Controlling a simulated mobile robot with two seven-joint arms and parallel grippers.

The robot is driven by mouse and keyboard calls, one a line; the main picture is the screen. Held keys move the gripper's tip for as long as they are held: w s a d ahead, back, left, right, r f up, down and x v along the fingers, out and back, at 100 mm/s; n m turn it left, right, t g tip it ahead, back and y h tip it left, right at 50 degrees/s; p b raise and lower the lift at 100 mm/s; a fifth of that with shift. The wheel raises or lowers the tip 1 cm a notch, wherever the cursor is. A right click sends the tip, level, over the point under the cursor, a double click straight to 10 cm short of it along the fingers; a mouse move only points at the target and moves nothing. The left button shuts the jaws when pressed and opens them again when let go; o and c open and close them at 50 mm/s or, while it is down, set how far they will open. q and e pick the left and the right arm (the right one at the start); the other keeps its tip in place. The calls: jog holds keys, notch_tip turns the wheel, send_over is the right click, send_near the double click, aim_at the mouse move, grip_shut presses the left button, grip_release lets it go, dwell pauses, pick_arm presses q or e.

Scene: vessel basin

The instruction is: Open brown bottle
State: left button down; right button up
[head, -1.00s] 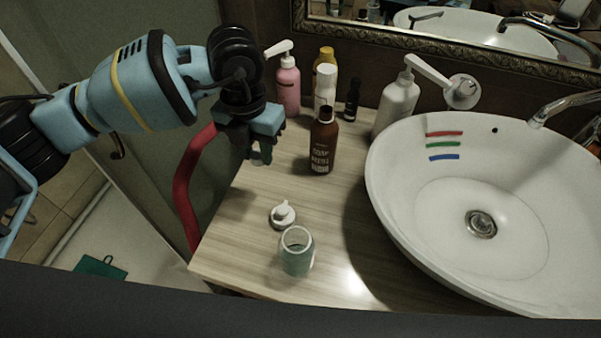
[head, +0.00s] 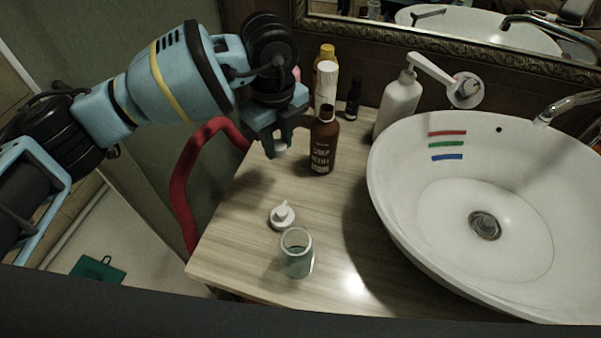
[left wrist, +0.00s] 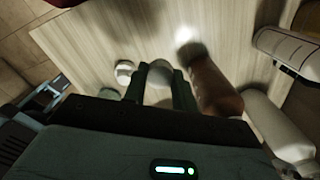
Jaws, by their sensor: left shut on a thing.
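The brown bottle (head: 322,148) stands upright on the wooden counter, with white lettering on its front and a dark neck. My left gripper (head: 277,150) is just left of the bottle, above the counter, shut on a small white piece (head: 281,150). In the left wrist view, this rounded pale piece (left wrist: 160,72) sits between the fingers, with the brown bottle (left wrist: 215,88) close to their right. My right gripper is not in view.
A white pump top (head: 282,214) and an open glass jar (head: 297,254) stand at the counter's front. Behind the brown bottle are a white-capped bottle (head: 326,84) and a small dark bottle (head: 352,100). A white pump bottle (head: 397,106) and basin (head: 415,235) are right.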

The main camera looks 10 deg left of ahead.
aim_at(283, 182)
pick_arm(q)
jog(key=shift+w+d+n, duration=0.15)
jog(key=shift+d+n, duration=0.05)
jog(key=shift+n, duration=0.6)
jog(key=shift+f+b, duration=0.3)
jog(key=shift+f, duration=4.7)
jog(key=shift+f, duration=0.1)
jog(key=c, duration=1.1)
grip_release()
jog(key=shift+f, duration=0.1)
notch_tip(283, 182, up, 12)
jog(key=shift+r, duration=0.2)
jog(key=shift+f, duration=0.1)
